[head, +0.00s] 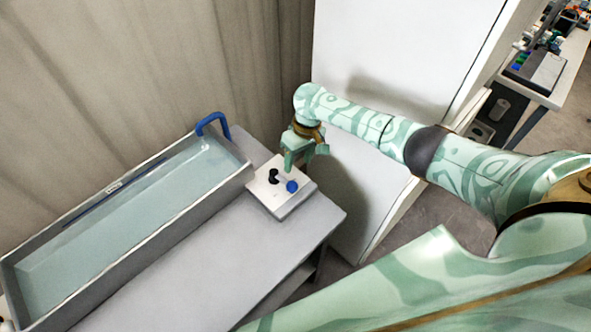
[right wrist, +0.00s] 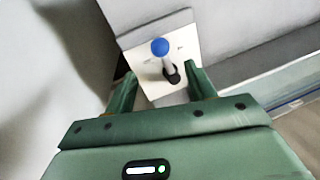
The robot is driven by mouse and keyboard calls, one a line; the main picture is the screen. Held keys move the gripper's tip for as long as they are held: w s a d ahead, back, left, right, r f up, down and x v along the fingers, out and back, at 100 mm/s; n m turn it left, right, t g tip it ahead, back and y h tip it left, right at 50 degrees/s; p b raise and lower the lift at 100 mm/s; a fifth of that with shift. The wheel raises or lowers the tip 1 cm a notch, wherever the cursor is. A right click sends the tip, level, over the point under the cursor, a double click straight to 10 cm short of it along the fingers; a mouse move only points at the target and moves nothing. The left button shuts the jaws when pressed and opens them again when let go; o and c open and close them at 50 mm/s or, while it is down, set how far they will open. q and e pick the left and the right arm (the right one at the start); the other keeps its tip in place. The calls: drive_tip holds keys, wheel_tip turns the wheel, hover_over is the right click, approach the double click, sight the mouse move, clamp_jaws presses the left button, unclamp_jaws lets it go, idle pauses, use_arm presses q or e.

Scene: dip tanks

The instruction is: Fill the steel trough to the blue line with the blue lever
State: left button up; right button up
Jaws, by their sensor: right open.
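The long steel trough (head: 152,245) stands on the left of the table and holds pale, clear water (head: 130,225). A dark blue line (head: 118,188) runs along its far inner wall; I cannot tell exactly how the water stands against it. The blue lever's knob (head: 292,186) sits on a stem above a white control box (head: 289,204), with a black base. In the right wrist view the blue knob (right wrist: 160,46) leans away from its black base (right wrist: 172,76). My right gripper (head: 303,157) is open just above and behind the box, its fingers either side of the lever, apart from it.
A blue curved spout (head: 212,119) arches over the trough's far right end. A white panel (head: 385,45) stands close behind the right arm. The grey tabletop (head: 215,245) in front of the trough is clear.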

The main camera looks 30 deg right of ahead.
drive_tip(key=r, duration=0.2)
drive_tip(key=d+r+p, duration=0.1)
drive_tip(key=r, duration=0.2)
drive_tip(key=shift+w+r, duration=0.15)
drive_tip(key=shift+r, duration=0.15)
drive_tip(key=shift+f, duration=0.1)
